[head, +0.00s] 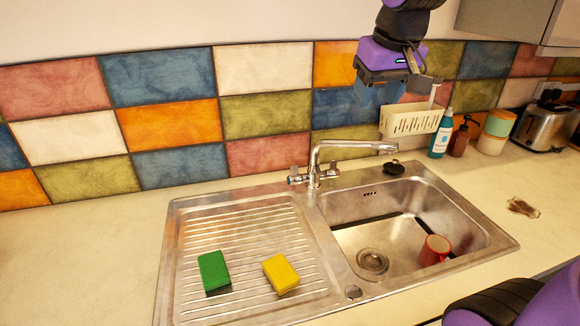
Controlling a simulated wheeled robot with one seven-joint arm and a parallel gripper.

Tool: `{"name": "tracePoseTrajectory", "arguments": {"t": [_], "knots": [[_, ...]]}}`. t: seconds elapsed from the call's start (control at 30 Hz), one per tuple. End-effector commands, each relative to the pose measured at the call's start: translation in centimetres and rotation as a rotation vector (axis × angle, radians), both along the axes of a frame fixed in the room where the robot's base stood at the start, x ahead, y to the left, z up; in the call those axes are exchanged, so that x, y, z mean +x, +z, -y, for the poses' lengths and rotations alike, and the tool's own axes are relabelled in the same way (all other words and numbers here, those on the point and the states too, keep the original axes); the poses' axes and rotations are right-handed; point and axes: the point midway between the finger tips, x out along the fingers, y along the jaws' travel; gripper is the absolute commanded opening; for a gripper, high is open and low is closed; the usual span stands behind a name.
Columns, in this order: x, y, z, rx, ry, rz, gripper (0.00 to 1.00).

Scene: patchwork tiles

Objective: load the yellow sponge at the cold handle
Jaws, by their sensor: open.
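The yellow sponge (281,275) lies on the ribbed drainboard (240,224), left of the sink basin. The tap (316,160) stands behind the basin with a small handle on each side of its base. The left handle (294,173) and the right handle (331,172) are small, and I cannot tell which is the cold one. My gripper (381,92) is open and empty, high in front of the tiled wall, above and to the right of the tap. It is well apart from the sponge.
A green sponge (214,272) lies left of the yellow one. A red cup (434,250) lies in the basin (392,268). A cream caddy (411,120), bottles (440,134) and a toaster (545,126) line the wall. The left counter (80,255) is clear.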

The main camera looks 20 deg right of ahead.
Motion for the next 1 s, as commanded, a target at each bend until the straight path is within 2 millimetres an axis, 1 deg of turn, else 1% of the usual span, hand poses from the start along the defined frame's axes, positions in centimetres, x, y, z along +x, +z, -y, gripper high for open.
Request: {"name": "tracePoseTrajectory", "arguments": {"t": [0.03, 0.1, 0.37, 0.57, 0.77, 0.97, 1.0], "knots": [[1.6, -0.3, -0.2, -0.002, 0.001, -0.017, 0.53], [3.4, -0.7, -0.4, -0.003, 0.002, -0.035, 0.53], [10.1, -3.0, -1.5, -0.007, 0.005, -0.095, 0.53], [15.0, -5.7, -2.3, -0.003, 0.006, -0.142, 0.53], [19.7, -9.3, -3.2, 0.001, 0.007, -0.189, 0.53], [23.9, -13.6, -4.1, 0.012, 0.006, -0.236, 0.53], [24.7, -14.6, -4.3, 0.014, 0.005, -0.245, 0.53]]}}
